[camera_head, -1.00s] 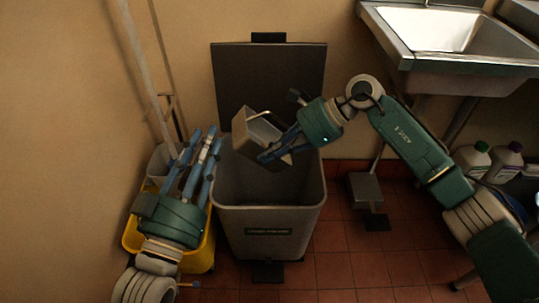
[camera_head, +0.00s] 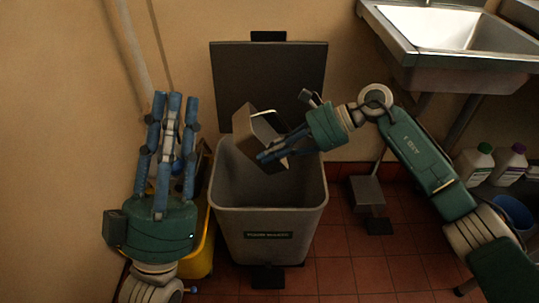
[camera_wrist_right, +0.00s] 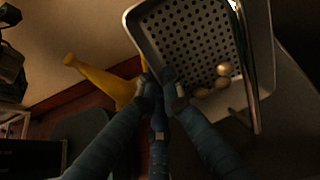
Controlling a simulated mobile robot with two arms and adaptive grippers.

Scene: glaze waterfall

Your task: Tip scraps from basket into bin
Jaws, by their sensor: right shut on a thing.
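A grey basket (camera_head: 248,122) is tilted over the open bin (camera_head: 240,218), near its back edge. My right gripper (camera_head: 264,157) is shut on the basket's side from the right. In the right wrist view, the basket's perforated inside (camera_wrist_right: 185,38) shows, with several small pale roundish scraps (camera_wrist_right: 222,70) lying toward one corner. The right fingers (camera_wrist_right: 160,85) reach to the basket's wall there. My left gripper (camera_head: 173,105) is open and empty, fingers pointing up, left of the bin. The bin's floor is dark and its contents cannot be made out.
The bin's lid (camera_head: 268,85) stands raised against the wall. A yellow bucket (camera_head: 198,250) is left of the bin, partly behind my left arm. A sink (camera_head: 440,60) is at the upper right, with a grey pedal box (camera_head: 367,192) and bottles (camera_head: 478,160) below it.

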